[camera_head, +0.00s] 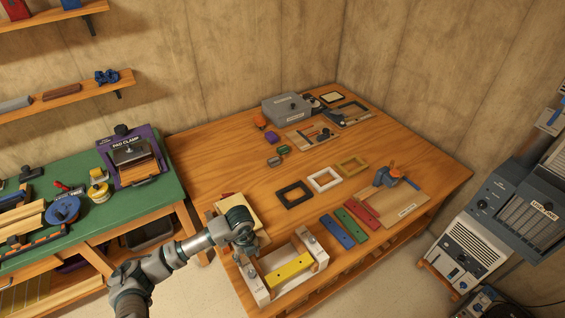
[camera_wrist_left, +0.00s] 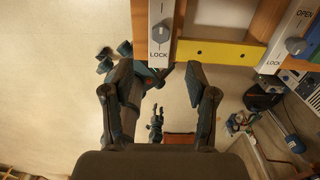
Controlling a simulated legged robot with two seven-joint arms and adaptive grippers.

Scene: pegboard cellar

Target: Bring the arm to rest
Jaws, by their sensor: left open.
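My left arm comes in from the lower left in the head view. Its gripper (camera_head: 243,247) is at the near left edge of the wooden bench, by the left end of a clamp fixture (camera_head: 258,287). The fixture holds a yellow bar (camera_head: 288,271) between two pale end plates with knobs. In the left wrist view the gripper (camera_wrist_left: 160,82) is open with nothing between its fingers. The fixture's plate marked LOCK (camera_wrist_left: 161,30) and the yellow bar (camera_wrist_left: 222,52) show beyond the fingers.
The wooden bench (camera_head: 225,170) carries black, white and tan frames, blue, green and red bars, and a grey case (camera_head: 287,108). A pale wooden block (camera_head: 233,207) lies right behind the gripper. A green bench (camera_head: 155,196) stands left, grey machines (camera_head: 470,255) right.

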